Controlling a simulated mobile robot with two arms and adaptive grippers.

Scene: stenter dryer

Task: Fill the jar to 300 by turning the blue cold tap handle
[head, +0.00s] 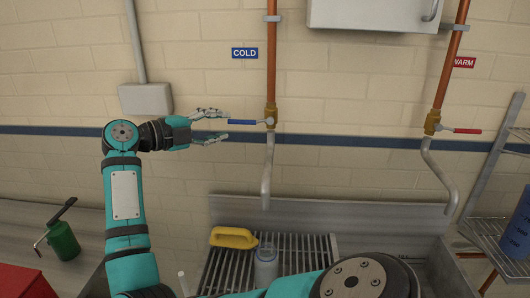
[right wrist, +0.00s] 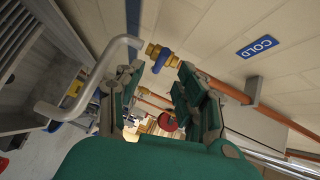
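The blue cold tap handle (head: 245,122) points left from its brass valve (head: 270,118). It also shows beyond the fingertips in the right wrist view (right wrist: 161,62). My right gripper (head: 218,125) is open, its fingers above and below the line of the handle, with the tips just left of its free end. No contact shows. In the right wrist view the open fingers (right wrist: 160,85) have nothing between them. The jar (head: 265,265) stands upright on the sink's slatted rack, below the spout (head: 266,175). Its marks and level are too small to read. My left gripper is out of view.
A yellow-handled object (head: 233,238) lies on the rack beside the jar. The warm tap's red handle (head: 467,131) is farther right. A wall box (head: 146,99) is behind my right arm. A green can (head: 63,240) stands on the left counter. A wire shelf (head: 488,237) is at right.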

